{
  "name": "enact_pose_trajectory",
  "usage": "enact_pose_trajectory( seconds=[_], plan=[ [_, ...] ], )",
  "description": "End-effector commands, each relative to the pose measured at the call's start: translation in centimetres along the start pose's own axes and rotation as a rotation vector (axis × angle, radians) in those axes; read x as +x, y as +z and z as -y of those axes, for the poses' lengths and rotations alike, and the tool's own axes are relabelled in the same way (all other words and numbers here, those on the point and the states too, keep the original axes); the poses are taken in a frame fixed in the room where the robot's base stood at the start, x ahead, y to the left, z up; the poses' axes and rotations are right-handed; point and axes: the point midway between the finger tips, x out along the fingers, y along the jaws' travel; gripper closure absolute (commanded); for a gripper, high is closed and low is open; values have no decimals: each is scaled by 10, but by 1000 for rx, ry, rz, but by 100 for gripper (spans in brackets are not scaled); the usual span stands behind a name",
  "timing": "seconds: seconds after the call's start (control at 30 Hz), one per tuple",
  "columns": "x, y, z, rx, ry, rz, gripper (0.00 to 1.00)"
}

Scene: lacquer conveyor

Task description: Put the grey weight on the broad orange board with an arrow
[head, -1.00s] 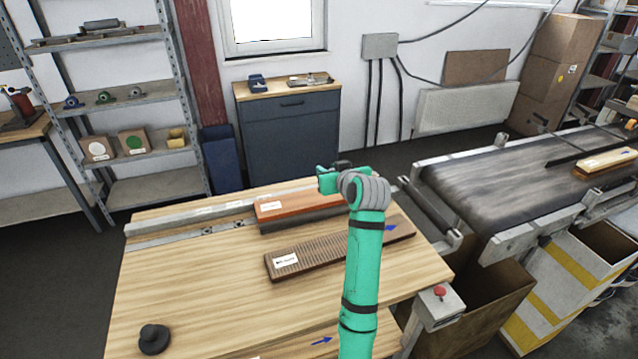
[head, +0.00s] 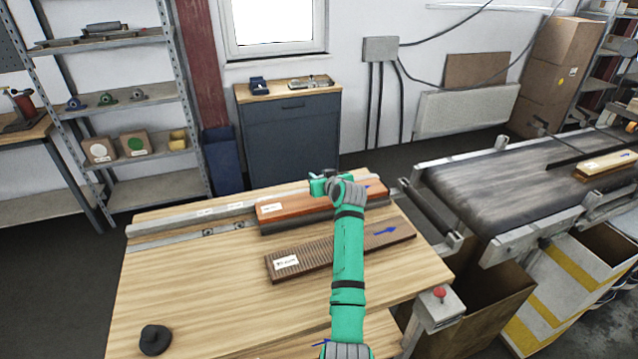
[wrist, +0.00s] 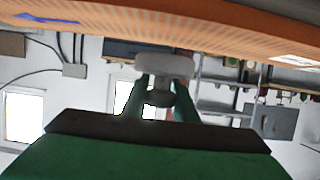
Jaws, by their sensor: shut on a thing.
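The broad orange board (head: 300,208) lies at the back of the wooden table, with a white label at its left end and a blue arrow near its right end, partly behind my arm. My gripper (head: 320,185) is over the far side of this board. In the wrist view, which looks upside down, my gripper (wrist: 161,88) is shut on the knob of the grey weight (wrist: 165,65). The weight's flat disc faces the orange board (wrist: 190,25); I cannot tell whether they touch. My arm hides the weight in the head view.
A narrower brown ribbed board (head: 325,256) with a blue arrow lies in front. A dark round weight (head: 155,340) stands at the table's front left. A metal rail (head: 170,233) runs along the back. A conveyor (head: 510,180) stands at right.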

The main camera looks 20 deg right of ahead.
Motion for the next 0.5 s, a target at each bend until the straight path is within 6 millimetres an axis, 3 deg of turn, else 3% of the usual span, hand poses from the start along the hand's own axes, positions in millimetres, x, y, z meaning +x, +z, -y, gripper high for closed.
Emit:
enact_pose_trajectory(
  seconds=[0.17, 0.37, 0.5],
  plan=[
    [8, 21, 1, 1, -2, 0, 100],
    [12, 20, 14, -5, -14, -1, 100],
    [12, 22, 12, -4, -12, 0, 100]
  ],
)
